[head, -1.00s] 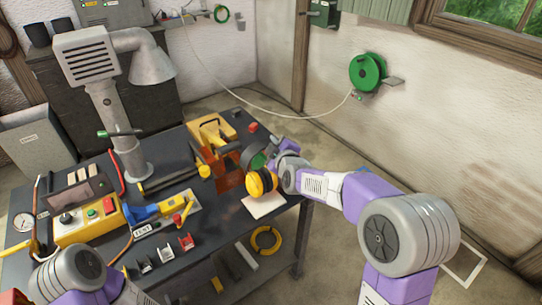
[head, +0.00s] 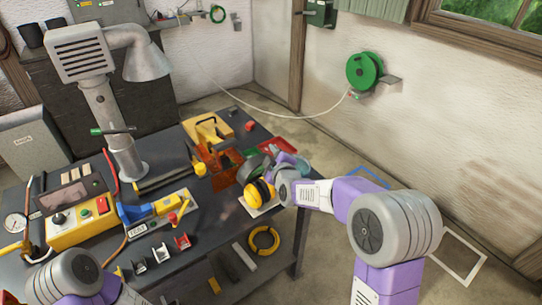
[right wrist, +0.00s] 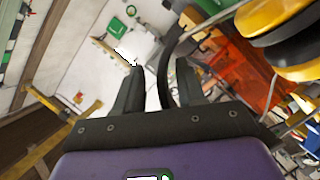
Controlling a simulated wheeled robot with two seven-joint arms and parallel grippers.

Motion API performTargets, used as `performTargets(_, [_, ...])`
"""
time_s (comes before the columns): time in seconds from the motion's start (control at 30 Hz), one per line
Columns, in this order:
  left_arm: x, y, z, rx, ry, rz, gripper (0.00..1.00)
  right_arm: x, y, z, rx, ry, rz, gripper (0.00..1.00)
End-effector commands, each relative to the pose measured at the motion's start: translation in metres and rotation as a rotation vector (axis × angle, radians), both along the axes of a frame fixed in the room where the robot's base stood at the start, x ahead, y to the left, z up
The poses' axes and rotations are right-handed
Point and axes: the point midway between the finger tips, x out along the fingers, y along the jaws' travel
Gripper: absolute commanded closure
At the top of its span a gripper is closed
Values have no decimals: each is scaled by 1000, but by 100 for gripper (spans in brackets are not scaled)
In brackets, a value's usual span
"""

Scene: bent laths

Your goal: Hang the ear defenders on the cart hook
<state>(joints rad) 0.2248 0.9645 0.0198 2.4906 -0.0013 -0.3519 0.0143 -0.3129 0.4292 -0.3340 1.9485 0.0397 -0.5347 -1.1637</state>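The ear defenders have yellow cups and a black headband. In the head view their yellow cup (head: 259,192) is over the white sheet at the table's right edge, beside my right gripper (head: 284,170). In the right wrist view a yellow cup (right wrist: 278,22) fills the upper right corner, close to the camera. The dark headband (right wrist: 168,62) curves down between the two fingers of my right gripper (right wrist: 160,85). A light gap shows between the band and the left finger, so the fingers look open around it. My left gripper is out of view. I cannot make out the cart hook.
The dark table (head: 215,215) holds a yellow control box (head: 80,222), a grey extraction hood pipe (head: 105,115), an orange screen (head: 218,160) and small clamps. A red tray (head: 278,147) is behind my right gripper. A green reel (head: 365,71) is on the wall. Floor right of the table looks open.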

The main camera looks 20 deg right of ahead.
Motion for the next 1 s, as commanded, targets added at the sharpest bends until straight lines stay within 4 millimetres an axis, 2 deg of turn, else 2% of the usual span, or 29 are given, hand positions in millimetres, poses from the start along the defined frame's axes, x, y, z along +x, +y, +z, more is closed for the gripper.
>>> performTargets(0.33, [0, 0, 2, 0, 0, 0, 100, 0, -1, 0, 0, 1, -1, 59])
performTargets(0.8, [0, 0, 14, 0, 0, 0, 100, -63, 2, 11, 2, 0, 0, 59])
performTargets(1.0, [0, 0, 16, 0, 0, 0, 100, -75, 2, 12, 0, -1, -1, 59])
